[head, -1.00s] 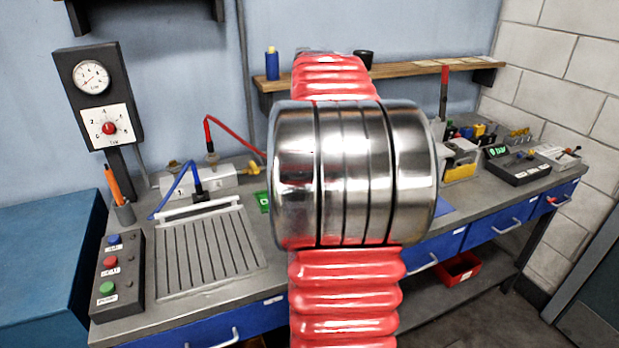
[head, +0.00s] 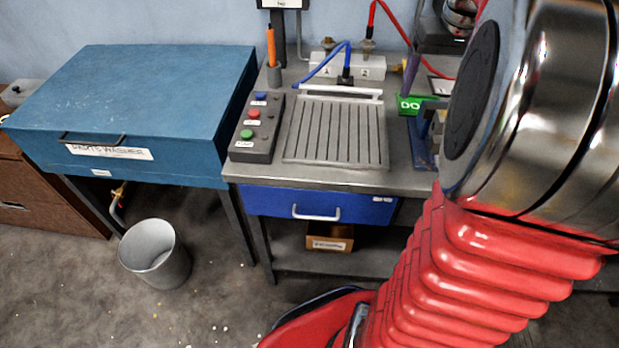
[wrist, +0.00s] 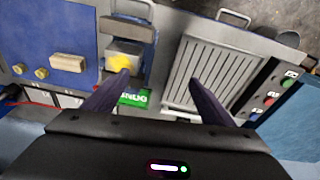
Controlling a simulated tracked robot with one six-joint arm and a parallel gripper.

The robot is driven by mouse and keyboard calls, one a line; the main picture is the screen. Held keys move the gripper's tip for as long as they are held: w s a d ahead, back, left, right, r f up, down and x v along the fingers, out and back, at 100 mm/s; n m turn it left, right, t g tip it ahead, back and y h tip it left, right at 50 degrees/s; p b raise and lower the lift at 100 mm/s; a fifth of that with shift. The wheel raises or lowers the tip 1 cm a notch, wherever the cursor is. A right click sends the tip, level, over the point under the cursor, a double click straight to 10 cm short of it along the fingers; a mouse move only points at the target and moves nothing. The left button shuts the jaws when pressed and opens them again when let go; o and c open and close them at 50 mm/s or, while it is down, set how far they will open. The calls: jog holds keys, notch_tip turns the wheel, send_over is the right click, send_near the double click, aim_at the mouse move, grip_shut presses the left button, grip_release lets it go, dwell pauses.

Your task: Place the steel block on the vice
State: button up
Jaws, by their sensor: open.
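A grey metal block (wrist: 119,52) with a bright yellow patch, which looks like the steel block, sits at the blue vice beside a dark jaw bar (wrist: 128,29) in the wrist view. I cannot tell whether it rests on the vice or is gripped by it. My gripper (wrist: 158,77) is open with nothing between its two dark fingers. Its left fingertip overlaps the block's lower right corner in the picture; contact is unclear. In the head view the blue vice (head: 419,143) is partly hidden behind my red arm, and the block does not show.
A ribbed grey plate (head: 336,130) lies on the bench left of the vice, with a button box (head: 256,127) beside it. A green sign (head: 413,103) stands behind the vice. A blue mat (wrist: 70,35) holds a beige block (wrist: 68,63) and brass pieces (wrist: 41,72).

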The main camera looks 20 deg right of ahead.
jog(key=s+a+n+t, duration=0.1)
jog(key=a+n+t, duration=0.15)
jog(key=a, duration=1.65)
jog(key=s+a+f+n, duration=0.1)
jog(key=s+a+f, duration=0.1)
jog(key=a, duration=0.2)
jog(key=s+a+f+t, duration=0.1)
jog(key=s+a+f, duration=0.1)
jog(key=a, duration=0.3)
jog(key=s+a+f+n+y, duration=0.1)
jog(key=s+a+f, duration=0.1)
jog(key=s+a, duration=0.1)
jog(key=shift+s+a+n, duration=0.2)
jog(key=shift+a+n, duration=0.15)
jog(key=shift+a, duration=0.55)
jog(key=shift+t, duration=0.25)
jog(key=shift+c, duration=0.4)
